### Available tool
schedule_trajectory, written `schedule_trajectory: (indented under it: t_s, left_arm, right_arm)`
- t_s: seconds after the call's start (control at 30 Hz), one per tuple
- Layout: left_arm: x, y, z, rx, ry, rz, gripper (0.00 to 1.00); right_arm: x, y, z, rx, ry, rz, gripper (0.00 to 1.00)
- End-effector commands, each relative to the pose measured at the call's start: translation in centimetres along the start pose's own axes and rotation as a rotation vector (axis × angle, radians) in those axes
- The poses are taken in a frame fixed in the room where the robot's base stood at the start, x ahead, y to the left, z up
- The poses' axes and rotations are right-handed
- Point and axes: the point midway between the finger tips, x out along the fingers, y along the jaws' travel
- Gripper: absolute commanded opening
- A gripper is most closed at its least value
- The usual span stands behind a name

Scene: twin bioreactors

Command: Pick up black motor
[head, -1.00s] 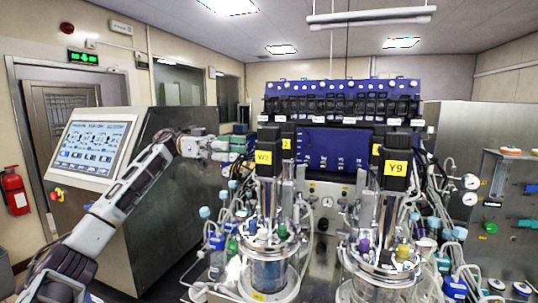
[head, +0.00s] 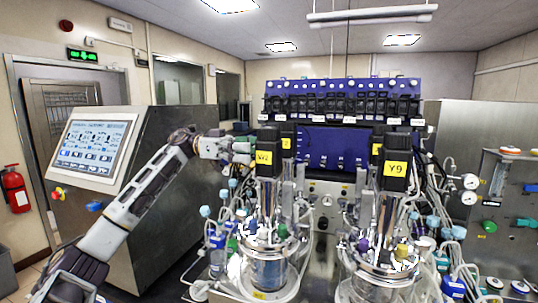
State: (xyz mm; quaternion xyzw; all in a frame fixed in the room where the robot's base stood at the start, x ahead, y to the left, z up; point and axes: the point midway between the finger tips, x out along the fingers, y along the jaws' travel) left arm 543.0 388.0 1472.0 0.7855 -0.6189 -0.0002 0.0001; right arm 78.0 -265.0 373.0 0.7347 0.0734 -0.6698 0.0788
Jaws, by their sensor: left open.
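A black motor with a yellow label (head: 267,140) stands upright on top of the left front glass bioreactor (head: 268,262). A second black motor labelled Y9 (head: 397,150) stands on the right front bioreactor (head: 385,270). More black motors with yellow labels (head: 287,130) show partly behind them. My left gripper (head: 246,152) is open, just left of the left front motor at about the height of its label. Its fingertips are small in the picture, and I cannot tell whether they touch the motor. My right gripper is not in view.
A blue panel with black modules (head: 340,100) stands behind the bioreactors. Tubes and small bottles (head: 215,240) crowd both sides of the vessels. A steel cabinet with a screen (head: 95,145) stands at the left, behind my arm.

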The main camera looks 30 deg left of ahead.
Motion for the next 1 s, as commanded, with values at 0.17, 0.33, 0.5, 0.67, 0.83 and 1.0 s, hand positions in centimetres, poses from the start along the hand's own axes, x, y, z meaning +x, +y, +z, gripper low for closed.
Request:
schedule_trajectory:
  t_s: [0.17, 0.33, 0.5, 0.67, 0.83, 1.0]
  left_arm:
    - [1.3, -0.1, -0.4, 0.0, 0.002, 0.002, 0.79]
    - [3.0, -0.3, -0.7, 0.002, 0.001, 0.003, 0.79]
    - [4.5, -0.3, -0.6, 0.0, 0.001, 0.002, 0.79]
    - [4.9, -0.3, -0.5, -0.001, 0.001, 0.001, 0.79]
    - [4.9, -0.3, -0.4, -0.001, 0.001, 0.001, 0.79]
    - [4.9, -0.3, -0.4, -0.001, 0.0, 0.001, 0.79]
  right_arm:
    - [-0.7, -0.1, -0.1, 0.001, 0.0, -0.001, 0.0]
    - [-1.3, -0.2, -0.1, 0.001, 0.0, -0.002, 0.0]
    - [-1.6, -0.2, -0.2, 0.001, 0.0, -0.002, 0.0]
    - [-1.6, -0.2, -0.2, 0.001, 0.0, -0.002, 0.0]
    - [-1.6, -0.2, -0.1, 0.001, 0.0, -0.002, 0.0]
    - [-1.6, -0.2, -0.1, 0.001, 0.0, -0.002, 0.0]
